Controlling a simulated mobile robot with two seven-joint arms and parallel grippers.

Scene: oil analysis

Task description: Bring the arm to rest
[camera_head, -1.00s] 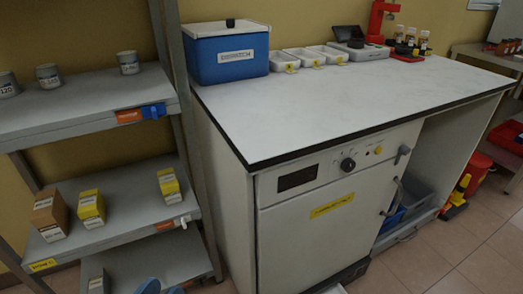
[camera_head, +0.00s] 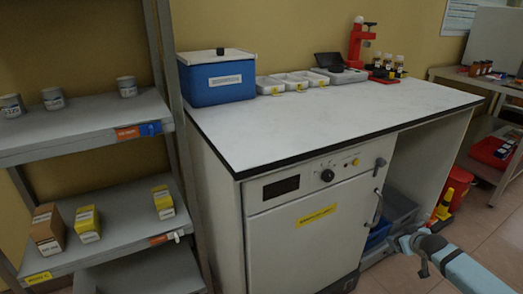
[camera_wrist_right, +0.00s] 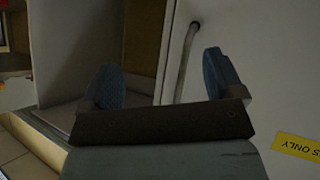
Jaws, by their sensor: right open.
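My right gripper (camera_head: 403,241) is at the lower right of the head view, in front of the open right bay of the white cabinet (camera_head: 275,233). My light blue right forearm reaches in behind it from the bottom right corner. In the right wrist view the two blue fingers stand wide apart with nothing between them (camera_wrist_right: 163,78). The cabinet door handle (camera_wrist_right: 187,60) shows beyond the fingers; I cannot tell how far off it is. My left gripper is in neither view.
A grey shelf rack (camera_head: 90,131) with cans and boxes stands at the left. The worktop (camera_head: 300,125) carries a blue cool box (camera_head: 217,80), white trays and a red device (camera_head: 357,45) along the back. Its front part is clear. Grey and blue crates (camera_head: 397,207) sit in the bay.

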